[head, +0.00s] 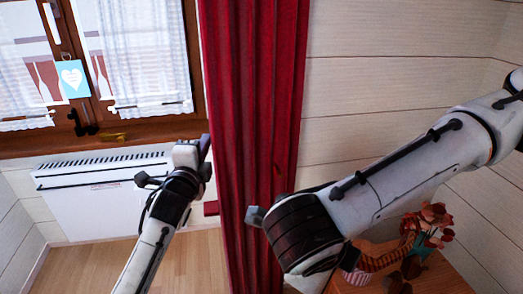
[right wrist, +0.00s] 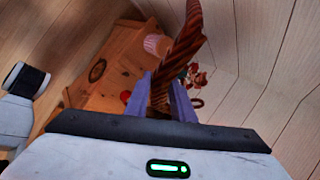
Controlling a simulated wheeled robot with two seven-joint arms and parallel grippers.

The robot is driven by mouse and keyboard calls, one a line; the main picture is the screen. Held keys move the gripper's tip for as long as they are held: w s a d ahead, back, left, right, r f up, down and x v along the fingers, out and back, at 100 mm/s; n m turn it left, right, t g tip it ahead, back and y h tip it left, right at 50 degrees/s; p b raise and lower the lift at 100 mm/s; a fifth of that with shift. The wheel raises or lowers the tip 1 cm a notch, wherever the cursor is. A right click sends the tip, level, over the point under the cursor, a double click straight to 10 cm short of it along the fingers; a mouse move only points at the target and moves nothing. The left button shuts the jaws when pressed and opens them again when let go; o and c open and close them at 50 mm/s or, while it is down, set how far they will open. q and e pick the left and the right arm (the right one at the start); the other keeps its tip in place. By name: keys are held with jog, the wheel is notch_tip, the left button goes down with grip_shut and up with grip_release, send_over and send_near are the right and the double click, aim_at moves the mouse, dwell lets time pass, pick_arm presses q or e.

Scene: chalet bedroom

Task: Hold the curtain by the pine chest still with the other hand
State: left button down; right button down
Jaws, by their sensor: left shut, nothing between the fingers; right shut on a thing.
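The red curtain (head: 255,110) hangs in long folds in the middle of the head view, right of the window. My left gripper (head: 207,148) is shut and empty at the curtain's left edge; I cannot tell whether it touches the cloth. My right gripper (right wrist: 172,98) is shut on a twisted reddish-brown band (right wrist: 188,38) that looks like a rope tieback. In the head view my right wrist hides that gripper, and a striped band (head: 385,260) shows beyond it. The pine chest (right wrist: 100,75) is beyond the right gripper, and a corner of it shows in the head view (head: 445,275).
A white heater (head: 95,205) is under the window sill (head: 150,130) at left. Wooden floor (head: 100,265) is clear at lower left.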

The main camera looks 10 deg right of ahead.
jog(key=shift+w, duration=0.1)
jog(key=w+a+f+n+t, duration=0.7)
jog(key=w+a+f+t, duration=0.5)
jog(key=w+a+f, duration=0.3)
jog(key=w+f, duration=0.2)
jog(key=w, duration=0.7)
jog(key=shift+d+f, duration=0.4)
jog(key=shift+d, duration=0.05)
dwell(0.6)
dwell(0.5)
jog(key=c, duration=1.4)
grip_release()
jog(key=shift+c, duration=0.2)
